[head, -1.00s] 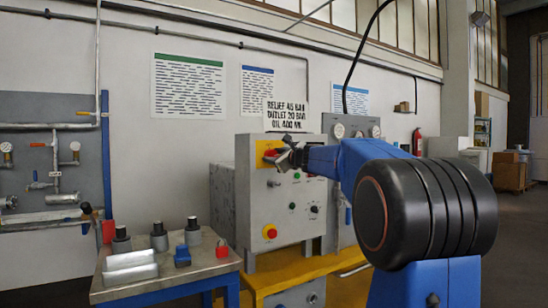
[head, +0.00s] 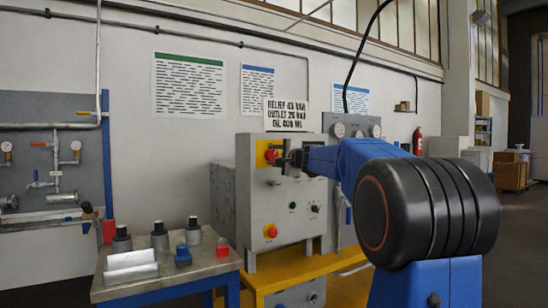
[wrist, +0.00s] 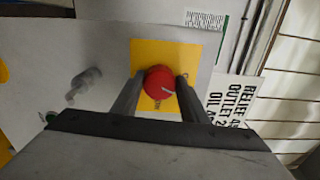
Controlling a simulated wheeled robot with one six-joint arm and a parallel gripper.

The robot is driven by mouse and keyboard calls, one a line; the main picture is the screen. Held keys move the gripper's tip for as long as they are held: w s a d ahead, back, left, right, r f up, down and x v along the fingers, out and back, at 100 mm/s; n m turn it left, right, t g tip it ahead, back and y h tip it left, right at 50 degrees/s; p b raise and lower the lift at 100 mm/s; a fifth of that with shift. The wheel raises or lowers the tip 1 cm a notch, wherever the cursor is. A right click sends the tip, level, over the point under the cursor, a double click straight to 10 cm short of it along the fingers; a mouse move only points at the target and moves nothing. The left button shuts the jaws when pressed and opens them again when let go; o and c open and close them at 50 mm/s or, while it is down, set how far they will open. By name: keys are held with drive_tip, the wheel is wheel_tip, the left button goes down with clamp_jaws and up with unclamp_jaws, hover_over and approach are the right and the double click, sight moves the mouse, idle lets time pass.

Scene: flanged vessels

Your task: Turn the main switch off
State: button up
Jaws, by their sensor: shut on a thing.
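The main switch (wrist: 160,84) is a round red knob on a yellow square plate (wrist: 190,57), seen in the wrist view. In the head view the red knob (head: 270,155) shows on its yellow plate at the top of the grey control cabinet's front. My gripper (wrist: 158,82) has its two fingers on either side of the knob and is shut on it. A pale line or mark shows on the knob face. In the head view my gripper (head: 284,158) is at the knob from the right and hides part of the plate.
A bench (head: 180,275) with metal parts stands at the left. A yellow base (head: 300,270) lies under the cabinet.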

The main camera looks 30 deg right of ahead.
drive_tip(key=n, duration=0.4)
drive_tip(key=shift+f+n, duration=0.15)
drive_tip(key=shift+n, duration=0.15)
idle(0.4)
drive_tip(key=o, duration=1.1)
drive_tip(key=shift+c, duration=0.2)
drive_tip(key=shift+s, duration=0.1)
drive_tip(key=s, duration=1.7)
drive_tip(key=shift+d, duration=0.3)
drive_tip(key=shift+s+a, duration=0.1)
